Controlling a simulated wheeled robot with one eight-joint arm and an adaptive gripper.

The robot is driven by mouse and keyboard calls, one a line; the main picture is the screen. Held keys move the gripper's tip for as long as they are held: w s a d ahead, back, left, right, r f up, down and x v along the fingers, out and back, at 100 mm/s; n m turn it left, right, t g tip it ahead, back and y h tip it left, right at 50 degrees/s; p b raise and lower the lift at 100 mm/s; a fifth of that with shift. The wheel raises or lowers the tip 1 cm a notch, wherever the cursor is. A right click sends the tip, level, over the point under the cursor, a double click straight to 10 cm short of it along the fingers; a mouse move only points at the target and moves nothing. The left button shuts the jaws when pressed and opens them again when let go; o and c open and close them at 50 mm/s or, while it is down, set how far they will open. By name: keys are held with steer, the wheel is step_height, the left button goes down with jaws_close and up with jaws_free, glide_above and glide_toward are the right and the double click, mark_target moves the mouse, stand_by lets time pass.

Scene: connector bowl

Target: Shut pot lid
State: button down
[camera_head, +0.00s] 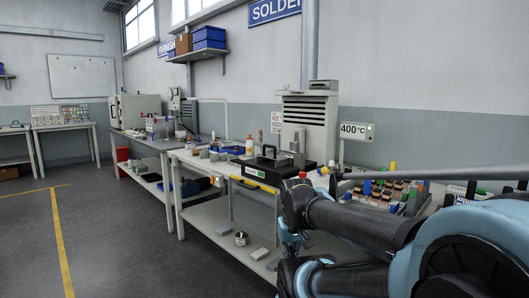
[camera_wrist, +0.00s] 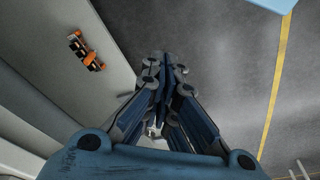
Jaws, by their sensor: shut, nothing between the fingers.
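A black, flat pot-like unit with a dark handle on top, probably the lidded pot (camera_head: 268,169), sits on the light workbench in the head view. At this size I cannot tell whether its lid is open or shut. My gripper (camera_wrist: 163,62) is shut and empty in the wrist view, its fingertips together over the grey floor. The pot does not show in the wrist view. In the head view my dark and blue arm reaches in from the right, in front of the bench, and hides part of the bench's right side.
A grey vented tower (camera_head: 306,125) stands behind the pot. A 400°C sign (camera_head: 356,131) and bins of coloured parts (camera_head: 390,190) are to the right. A small metal pot (camera_head: 241,239) is on the lower shelf. An orange-and-black object (camera_wrist: 86,50) lies left of my gripper. Floor at left is clear.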

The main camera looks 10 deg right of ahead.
steer(key=w+d+r+n+t+h, duration=0.15)
steer(key=w+r+n+h, duration=0.25)
steer(key=w+r+n, duration=0.6)
steer(key=w+d+r+n+h, duration=0.3)
steer(key=w+r, duration=0.4)
steer(key=w, duration=0.7)
steer(key=w+a+r+n+t+h, duration=0.25)
steer(key=w+a+n, duration=0.2)
steer(key=w, duration=0.35)
steer(key=w+a+r+n+t+h, duration=0.1)
steer(key=w+a+r+n, duration=0.3)
steer(key=w+a, duration=0.3)
steer(key=w+a+r+n+t+h, duration=0.2)
steer(key=w+a+r+n, duration=0.15)
steer(key=w, duration=0.55)
steer(key=x, duration=1.3)
steer(key=shift+w+f, duration=0.2)
steer(key=shift+f, duration=0.2)
steer(key=shift+w, duration=0.1)
